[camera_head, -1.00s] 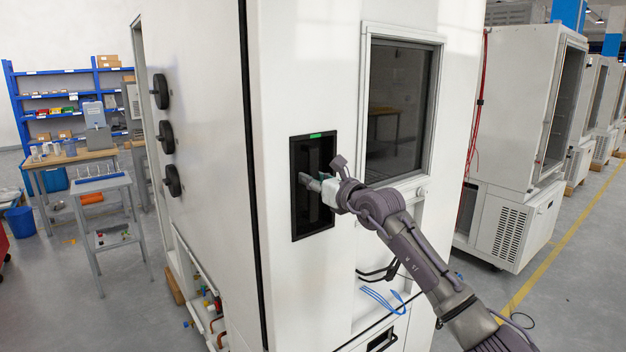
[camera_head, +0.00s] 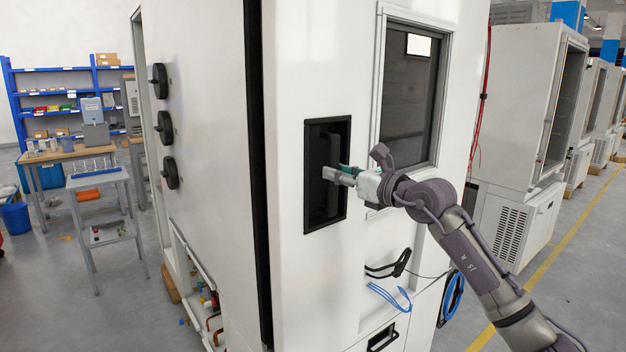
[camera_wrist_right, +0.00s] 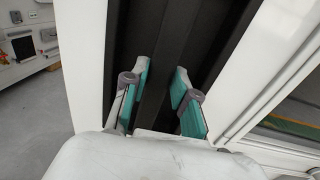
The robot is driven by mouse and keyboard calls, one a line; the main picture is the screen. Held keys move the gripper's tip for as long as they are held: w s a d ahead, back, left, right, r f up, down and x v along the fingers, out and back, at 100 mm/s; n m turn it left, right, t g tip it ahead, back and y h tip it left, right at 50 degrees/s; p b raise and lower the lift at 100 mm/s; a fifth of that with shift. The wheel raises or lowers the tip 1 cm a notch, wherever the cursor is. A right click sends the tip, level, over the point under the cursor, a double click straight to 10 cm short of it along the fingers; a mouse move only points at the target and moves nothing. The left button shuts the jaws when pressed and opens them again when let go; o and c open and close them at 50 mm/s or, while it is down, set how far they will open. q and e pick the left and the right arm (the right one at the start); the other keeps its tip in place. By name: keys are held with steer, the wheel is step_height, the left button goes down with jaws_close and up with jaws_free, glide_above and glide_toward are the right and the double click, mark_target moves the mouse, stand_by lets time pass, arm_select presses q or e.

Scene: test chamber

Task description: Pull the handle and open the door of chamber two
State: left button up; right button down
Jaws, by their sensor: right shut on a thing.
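The white chamber door (camera_head: 285,60) fills the middle of the head view, with a window (camera_head: 408,90) and a black recessed handle panel (camera_head: 315,215). A dark gap (camera_head: 257,180) runs between the door's left edge and the chamber side, so the door stands slightly ajar. My right gripper (camera_head: 330,173) reaches into the recess from the right and is shut on the black handle bar (camera_wrist_right: 165,55). In the right wrist view, its teal-padded fingers (camera_wrist_right: 161,80) lie on both sides of the bar. My left gripper is not in view.
The chamber's side wall (camera_head: 200,60) carries black round knobs (camera_head: 165,128). Blue cables (camera_head: 388,296) hang low on the front. A small grey table (camera_head: 98,180) and blue shelves (camera_head: 60,92) stand at left. More chambers (camera_head: 525,110) stand at right beyond free floor.

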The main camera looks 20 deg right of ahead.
steer(key=s+d+r+n+g+y+b, duration=0.1)
steer(key=s+d+n+y+b, duration=0.1)
steer(key=s+d+b, duration=1)
steer(key=s+d+y, duration=0.1)
steer(key=s+d, duration=0.6)
steer(key=s, duration=0.3)
steer(key=shift+s+d+g, duration=0.3)
steer(key=shift+s, duration=0.1)
steer(key=c, duration=1.2)
jaws_free()
steer(key=shift+w+a+n, duration=0.25)
steer(key=shift+n, duration=0.05)
steer(key=shift+o, duration=1.3)
steer(key=shift+w+a+y, duration=0.1)
steer(key=shift+y, duration=0.2)
steer(key=shift+f, duration=0.1)
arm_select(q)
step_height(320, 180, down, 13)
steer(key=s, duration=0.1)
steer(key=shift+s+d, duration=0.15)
arm_select(e)
steer(key=shift+s+d+f, duration=0.1)
steer(key=shift+s+d, duration=0.1)
